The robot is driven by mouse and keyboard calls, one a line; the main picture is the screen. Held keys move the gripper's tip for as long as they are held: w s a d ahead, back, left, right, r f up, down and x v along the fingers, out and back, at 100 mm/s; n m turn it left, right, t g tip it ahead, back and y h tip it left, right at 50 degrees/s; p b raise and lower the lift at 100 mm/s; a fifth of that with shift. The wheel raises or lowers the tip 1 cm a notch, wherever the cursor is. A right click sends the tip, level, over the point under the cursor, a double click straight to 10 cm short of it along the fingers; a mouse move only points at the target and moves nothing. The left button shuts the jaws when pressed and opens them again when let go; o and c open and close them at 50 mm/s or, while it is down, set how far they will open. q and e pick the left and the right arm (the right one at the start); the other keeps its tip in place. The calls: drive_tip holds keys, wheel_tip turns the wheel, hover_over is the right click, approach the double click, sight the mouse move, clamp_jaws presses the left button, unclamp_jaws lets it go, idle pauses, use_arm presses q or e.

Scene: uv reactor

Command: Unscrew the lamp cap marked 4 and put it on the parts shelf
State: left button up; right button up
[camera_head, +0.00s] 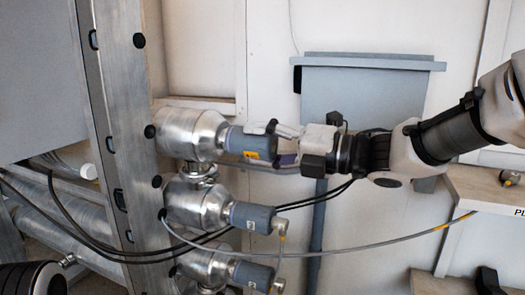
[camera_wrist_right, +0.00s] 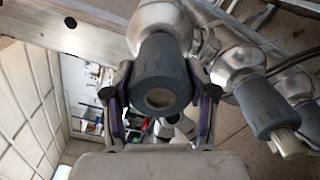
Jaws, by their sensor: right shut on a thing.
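The top lamp cap (camera_head: 238,142) is a grey cylinder with a yellow label, on the end of the uppermost metal housing. I cannot read its number. My right gripper (camera_head: 277,143) reaches in from the right and is shut on this cap. In the right wrist view the cap (camera_wrist_right: 166,65) sits between the two fingers, its round end facing the camera. It still lines up with the metal housing behind it. A pale wooden shelf (camera_head: 480,190) stands at the right, with a partly cut-off sign; I cannot tell if it is the parts shelf.
Two more grey caps, the middle one (camera_head: 252,217) and the lower one (camera_head: 253,275), sit below with end fittings. A grey cable (camera_head: 350,248) sweeps across toward the shelf. A small item (camera_head: 509,177) lies on the shelf. A grey panel (camera_head: 365,95) stands behind my right arm.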

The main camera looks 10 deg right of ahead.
drive_tip(key=shift+f+n+b, duration=0.1)
drive_tip(key=shift+n+b, duration=1.4)
drive_tip(key=shift+b, duration=0.45)
drive_tip(key=n, duration=0.5)
drive_tip(key=n, duration=0.5)
